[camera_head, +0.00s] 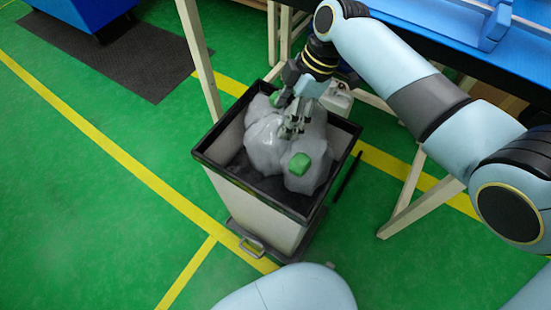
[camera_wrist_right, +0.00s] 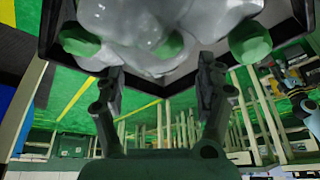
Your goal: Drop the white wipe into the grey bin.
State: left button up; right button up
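The grey bin (camera_head: 252,205) stands on the green floor in the middle of the head view, with a dark rim and pale sides. Crumpled, translucent pale bags (camera_head: 265,143) with green lumps fill much of it. My right gripper (camera_head: 291,131) points down over the bin's opening, close to the bags. In the right wrist view, the fingers of my right gripper (camera_wrist_right: 160,82) are spread apart with nothing between them. I cannot pick out the white wipe from the pale contents. My left gripper is out of view.
A blue-topped bench (camera_head: 420,18) with pale legs stands behind and right of the bin. A dark mat (camera_head: 125,55) lies at the back left. Yellow lines (camera_head: 120,155) cross the floor. The floor left of the bin is clear.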

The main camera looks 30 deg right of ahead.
jog(key=v, duration=0.7)
jog(key=shift+d+r, duration=0.15)
jog(key=shift+r, duration=0.05)
jog(key=shift+s, duration=0.15)
